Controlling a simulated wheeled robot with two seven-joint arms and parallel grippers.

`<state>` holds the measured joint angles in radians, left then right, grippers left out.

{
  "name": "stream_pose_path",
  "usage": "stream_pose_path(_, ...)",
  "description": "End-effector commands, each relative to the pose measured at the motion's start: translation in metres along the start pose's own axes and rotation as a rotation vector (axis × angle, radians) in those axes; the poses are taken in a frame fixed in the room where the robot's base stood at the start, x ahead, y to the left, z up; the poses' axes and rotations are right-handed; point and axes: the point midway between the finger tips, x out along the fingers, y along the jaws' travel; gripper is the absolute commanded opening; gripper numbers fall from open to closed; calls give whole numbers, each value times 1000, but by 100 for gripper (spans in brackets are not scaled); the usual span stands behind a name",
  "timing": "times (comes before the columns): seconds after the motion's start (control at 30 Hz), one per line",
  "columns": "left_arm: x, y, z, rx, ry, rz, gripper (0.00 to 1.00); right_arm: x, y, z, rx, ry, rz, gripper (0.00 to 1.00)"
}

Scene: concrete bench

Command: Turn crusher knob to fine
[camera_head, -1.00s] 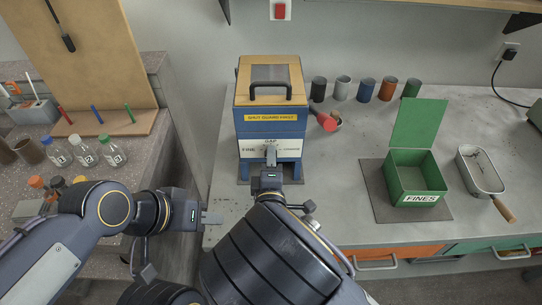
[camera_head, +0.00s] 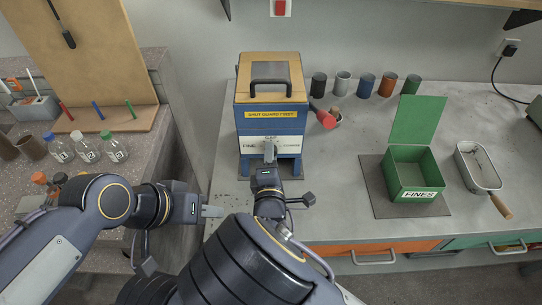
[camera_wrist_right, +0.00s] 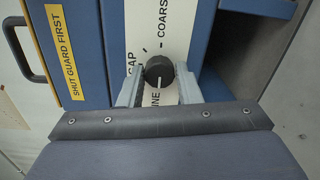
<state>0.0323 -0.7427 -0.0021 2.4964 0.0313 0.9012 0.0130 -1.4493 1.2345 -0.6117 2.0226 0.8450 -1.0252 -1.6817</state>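The crusher (camera_head: 271,105) is a blue box with a wooden top, and its white gap label reads FINE at left and COARSE at right. The black knob (camera_wrist_right: 159,71) sits on that label in the right wrist view, where a white mark shows on its lower side, toward FINE. My right gripper (camera_wrist_right: 159,80) has one finger on each side of the knob, close against it, and appears shut on it. In the head view my right gripper (camera_head: 269,152) hides the knob. My left gripper (camera_head: 212,211) is left of the crusher, away from it; its finger gap is not visible.
A green open box marked FINES (camera_head: 417,193) stands on a dark mat at right, beside a metal tray (camera_head: 478,170). Several coloured cups (camera_head: 367,87) line the back. A red-ended tool (camera_head: 326,119) lies beside the crusher. Bottles (camera_head: 87,151) stand on the left bench.

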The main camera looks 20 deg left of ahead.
Motion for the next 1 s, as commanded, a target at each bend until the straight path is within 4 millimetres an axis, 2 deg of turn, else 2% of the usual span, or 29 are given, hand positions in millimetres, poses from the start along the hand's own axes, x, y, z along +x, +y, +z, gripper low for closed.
stream_pose_path(0.03,0,0,0,0,0,0,36,0,-1,0,-1,1,-1,38)
stream_pose_path(0.13,0,0,0,0,0,0,36,0,0,0,0,0,-1,50)
stream_pose_path(0.47,0,0,0,0,0,0,36,-4,0,0,1,1,1,50)
stream_pose_path(0.57,-1,0,0,0,0,0,36,-15,1,-1,1,1,1,50)
stream_pose_path(0.8,-4,2,-2,0,0,0,36,-57,1,0,0,3,0,50)
stream_pose_path(1.0,-5,2,-2,0,0,0,36,-76,0,-1,1,1,0,50)
